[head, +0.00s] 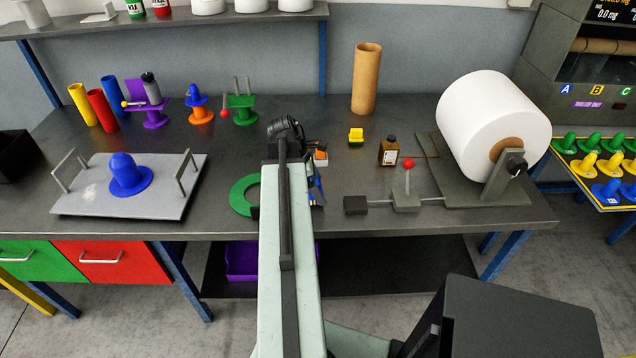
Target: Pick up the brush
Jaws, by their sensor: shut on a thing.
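My gripper (285,130) is at the far end of my pale green arm, over the middle of the grey workbench (230,170). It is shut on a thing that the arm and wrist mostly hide. I cannot make out the brush clearly, nor tell whether it is the held thing. A small orange and white piece (320,155) shows just right of the wrist. A narrow blue piece (316,188) shows beside the arm, partly covered by it.
A yellow block (356,137), a brown bottle (389,151) and a cardboard tube (366,78) stand right. A large white roll (492,122) stands farther right. A grey tray (85,196) bears a blue bobbin (124,172) at left.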

